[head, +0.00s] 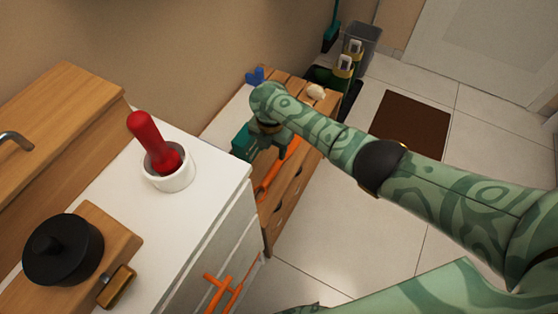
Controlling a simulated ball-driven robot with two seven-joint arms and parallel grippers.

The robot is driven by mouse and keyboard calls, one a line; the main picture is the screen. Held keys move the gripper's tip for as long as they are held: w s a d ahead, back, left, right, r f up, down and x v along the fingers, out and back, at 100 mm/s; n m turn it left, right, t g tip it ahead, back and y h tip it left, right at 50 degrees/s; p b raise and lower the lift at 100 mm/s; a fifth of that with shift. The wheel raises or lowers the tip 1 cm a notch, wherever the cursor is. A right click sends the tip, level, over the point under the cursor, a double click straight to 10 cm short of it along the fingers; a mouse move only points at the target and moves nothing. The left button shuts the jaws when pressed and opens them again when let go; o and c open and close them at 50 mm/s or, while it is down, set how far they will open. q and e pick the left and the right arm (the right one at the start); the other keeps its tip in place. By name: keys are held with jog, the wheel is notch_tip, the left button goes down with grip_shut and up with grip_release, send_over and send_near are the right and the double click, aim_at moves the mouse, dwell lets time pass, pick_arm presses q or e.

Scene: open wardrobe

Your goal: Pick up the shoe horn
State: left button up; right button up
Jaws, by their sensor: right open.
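My right gripper (246,143) reaches in from the right and hangs over the edge of the low wooden cabinet. Its teal fingers point down and left, and no held thing shows between them. A long thin orange piece (277,167) slants along the cabinet front just right of the gripper. It may be the shoe horn, but I cannot tell for sure. The gripper and arm hide part of the cabinet top. My left gripper is out of the picture.
A white cup (168,181) with a red-handled thing (150,138) stands on the white cabinet (214,161). A black lidded pot (62,250) sits on a wooden board in front. A blue piece (255,77) and a pale lump (316,91) lie on the wooden cabinet (281,213).

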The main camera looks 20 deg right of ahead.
jog(key=b, duration=0.2)
send_over(274, 168)
jog(key=f, duration=0.5)
jog(key=shift+w+a+f, duration=0.1)
jog(key=shift+a+f, duration=0.15)
jog(key=shift+f, duration=0.15)
jog(key=f+b, duration=0.1)
jog(key=f, duration=0.1)
jog(key=f+b, duration=0.2)
jog(key=f, duration=0.1)
jog(key=shift+s+d+b, duration=0.15)
jog(key=shift+s+b, duration=0.05)
jog(key=shift+b, duration=0.1)
jog(key=shift+f, duration=0.15)
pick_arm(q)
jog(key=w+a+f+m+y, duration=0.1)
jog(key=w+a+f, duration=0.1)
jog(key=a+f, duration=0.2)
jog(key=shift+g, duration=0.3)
pick_arm(e)
jog(key=shift+r, duration=0.2)
jog(key=c, duration=1)
